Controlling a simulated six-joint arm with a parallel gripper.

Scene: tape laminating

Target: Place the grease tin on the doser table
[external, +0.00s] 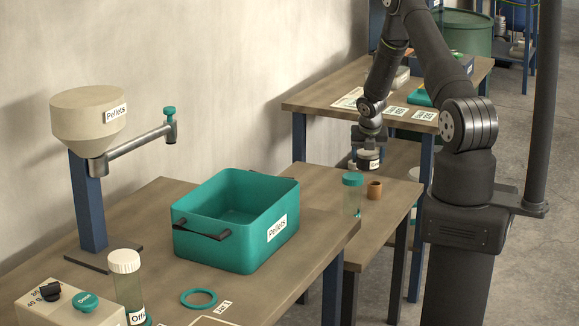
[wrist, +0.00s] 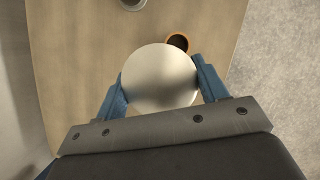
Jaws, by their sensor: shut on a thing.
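My gripper (external: 369,146) is shut on the grease tin (external: 369,159), a small round tin with a pale label. In the wrist view its pale round lid (wrist: 160,77) sits between the two blue fingers (wrist: 160,88). The tin is held upright over the small middle table (external: 400,199), apparently above its top. The doser table (external: 155,200) is the large wooden table at the front left. It carries the hopper marked Pellets (external: 85,112) with its dosing arm.
A teal-lidded jar (external: 352,197) and a brown cup (external: 375,189) stand close to the tin on the middle table. A teal Pellets crate (external: 235,240), a white-capped jar (external: 126,285), a teal ring (external: 199,299) and a control box (external: 65,306) occupy the doser table.

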